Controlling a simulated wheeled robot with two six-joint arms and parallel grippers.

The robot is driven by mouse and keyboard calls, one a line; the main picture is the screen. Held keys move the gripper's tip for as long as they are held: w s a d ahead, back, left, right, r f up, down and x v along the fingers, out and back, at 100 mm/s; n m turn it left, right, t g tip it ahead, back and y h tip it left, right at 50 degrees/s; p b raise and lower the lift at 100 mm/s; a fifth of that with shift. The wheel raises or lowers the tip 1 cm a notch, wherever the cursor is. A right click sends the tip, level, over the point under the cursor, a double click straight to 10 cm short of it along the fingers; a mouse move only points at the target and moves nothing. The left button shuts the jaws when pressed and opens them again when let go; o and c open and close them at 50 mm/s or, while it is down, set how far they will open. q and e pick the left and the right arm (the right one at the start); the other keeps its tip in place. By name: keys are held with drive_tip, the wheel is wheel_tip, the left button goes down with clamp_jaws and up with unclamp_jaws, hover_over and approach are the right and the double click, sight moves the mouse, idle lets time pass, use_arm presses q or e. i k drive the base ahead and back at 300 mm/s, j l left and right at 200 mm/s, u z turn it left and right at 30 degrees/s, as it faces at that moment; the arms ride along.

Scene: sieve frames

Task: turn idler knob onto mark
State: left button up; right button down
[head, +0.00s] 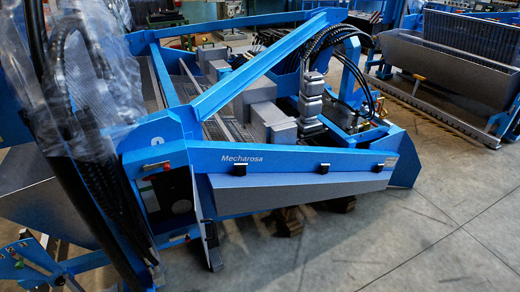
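I cannot make out an idler knob or its mark in the head view. A large blue machine (235,158) lettered "Mecharosa" fills the middle. On its near left end is a dark opening (175,190) in a blue frame, with a small red and white piece on the bar above it. What is inside the opening is too dark to tell. Neither of my grippers is in view.
Clear plastic wrap (100,85) hangs over dark hoses at the left. Blue parts with a small green piece stand at the lower left. A second blue and grey machine (450,70) stands at the back right. The concrete floor (440,230) at the lower right is bare.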

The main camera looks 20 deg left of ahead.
sight(169, 187)
drive_tip(key=i+l, duration=0.2)
drive_tip(key=l, duration=0.15)
drive_tip(key=i+l, duration=0.2)
drive_tip(key=l, duration=0.15)
drive_tip(key=i+l, duration=0.25)
drive_tip(key=u, duration=0.5)
drive_tip(key=l+u, duration=0.15)
drive_tip(key=u, duration=0.3)
drive_tip(key=l+u, duration=0.1)
drive_tip(key=u, duration=0.85)
